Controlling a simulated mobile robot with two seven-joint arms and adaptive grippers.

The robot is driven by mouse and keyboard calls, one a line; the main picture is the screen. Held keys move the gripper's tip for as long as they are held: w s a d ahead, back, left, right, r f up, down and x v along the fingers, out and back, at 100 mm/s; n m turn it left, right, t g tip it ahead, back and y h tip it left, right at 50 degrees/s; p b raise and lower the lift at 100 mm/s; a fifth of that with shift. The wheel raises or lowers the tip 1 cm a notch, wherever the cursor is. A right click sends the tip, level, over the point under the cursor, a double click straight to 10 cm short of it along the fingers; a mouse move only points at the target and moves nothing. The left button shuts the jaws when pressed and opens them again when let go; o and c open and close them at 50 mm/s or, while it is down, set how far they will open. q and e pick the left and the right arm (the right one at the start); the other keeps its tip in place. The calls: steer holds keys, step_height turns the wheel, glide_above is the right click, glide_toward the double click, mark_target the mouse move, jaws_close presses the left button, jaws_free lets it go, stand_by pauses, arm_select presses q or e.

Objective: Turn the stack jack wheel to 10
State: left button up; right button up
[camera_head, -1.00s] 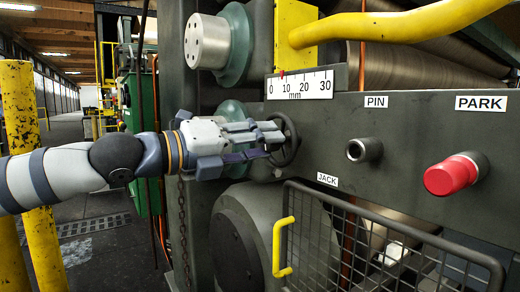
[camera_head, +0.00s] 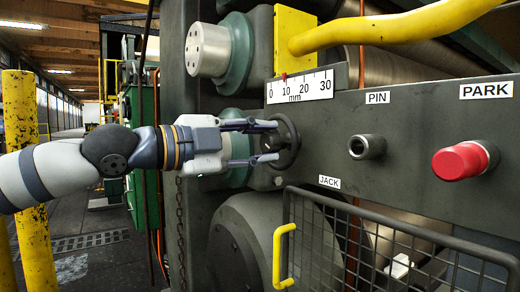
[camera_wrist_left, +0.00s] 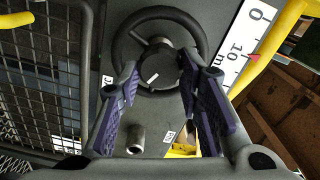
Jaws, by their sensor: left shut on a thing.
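The dark jack wheel (camera_head: 289,141) is on the grey machine panel, above left of the JACK label (camera_head: 329,182). In the left wrist view the wheel (camera_wrist_left: 118,40) shows its round rim, spokes and a hub with a white mark. My left gripper (camera_head: 273,141) is shut on the wheel, one finger above the other in the head view. In the wrist view its purple-padded fingers (camera_wrist_left: 158,72) lie on either side of the hub. The mm scale (camera_head: 300,87) reads 0 to 30, and its small red pointer (camera_head: 284,75) stands close to 10. My right gripper is out of view.
Right of the wheel are the PIN knob (camera_head: 366,147) and the red PARK button (camera_head: 460,161). A mesh guard (camera_head: 390,235) with a yellow handle (camera_head: 279,255) is below. A yellow bar (camera_head: 400,28) crosses above. A yellow post (camera_head: 22,120) stands left.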

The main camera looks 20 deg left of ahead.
arm_select(q)
steer(key=n+b, duration=0.1)
steer(key=n, duration=0.4)
steer(key=shift+r, duration=0.2)
steer(key=shift+n, duration=0.3)
steer(key=o, duration=1.2)
steer(key=shift+c, duration=0.2)
steer(key=v, duration=1.2)
